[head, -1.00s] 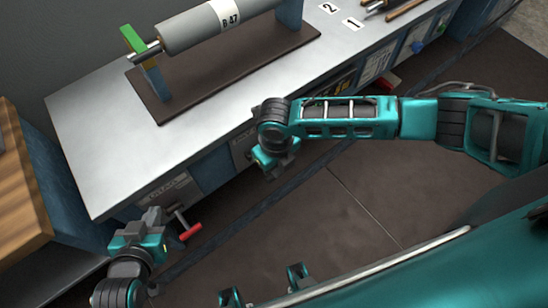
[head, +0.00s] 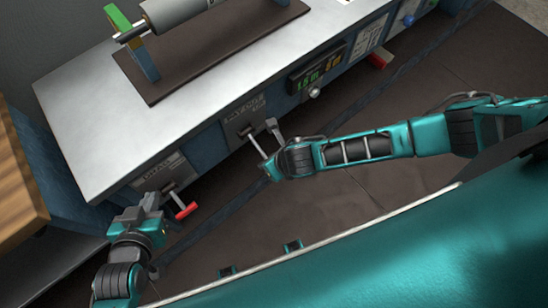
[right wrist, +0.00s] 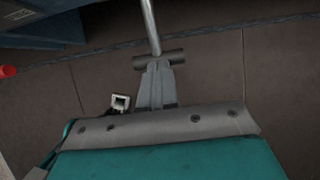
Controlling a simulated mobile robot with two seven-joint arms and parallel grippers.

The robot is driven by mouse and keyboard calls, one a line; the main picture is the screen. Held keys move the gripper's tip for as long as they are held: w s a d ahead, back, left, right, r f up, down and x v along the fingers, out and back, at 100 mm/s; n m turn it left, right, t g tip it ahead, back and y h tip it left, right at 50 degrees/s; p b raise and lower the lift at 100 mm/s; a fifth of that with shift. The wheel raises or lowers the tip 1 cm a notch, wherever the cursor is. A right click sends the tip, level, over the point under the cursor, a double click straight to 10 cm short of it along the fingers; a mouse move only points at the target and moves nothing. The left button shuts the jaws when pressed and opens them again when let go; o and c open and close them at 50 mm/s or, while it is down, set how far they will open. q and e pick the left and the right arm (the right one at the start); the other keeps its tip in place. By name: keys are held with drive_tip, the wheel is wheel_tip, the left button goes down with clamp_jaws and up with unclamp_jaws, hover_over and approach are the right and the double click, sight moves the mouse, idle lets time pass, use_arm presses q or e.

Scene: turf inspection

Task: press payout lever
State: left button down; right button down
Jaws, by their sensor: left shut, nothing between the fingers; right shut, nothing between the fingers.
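The payout lever is a metal rod (head: 255,144) below the "PAY OUT" label (head: 244,106) on the bench front. In the right wrist view its rod (right wrist: 150,24) ends in a dark crossbar (right wrist: 177,58). My right gripper (right wrist: 156,67) is shut and empty, its fingertips at the crossbar's middle. I cannot tell whether they touch it. In the head view my right wrist partly hides the lever's end. My left gripper (head: 151,206) is shut and empty, left of a second lever with a red handle (head: 187,211).
A display with coloured digits (head: 317,72) is on the bench front, right of the payout lever. A grey roller (head: 178,14) sits over a brown mat (head: 181,78) on the metal benchtop (head: 85,120). A wooden surface (head: 20,175) stands at the left. Floor before the bench is clear.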

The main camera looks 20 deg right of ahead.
drive_tip(key=shift+s+d+f, duration=0.15)
drive_tip(key=shift+s+f, duration=0.05)
drive_tip(key=shift+f, duration=0.15)
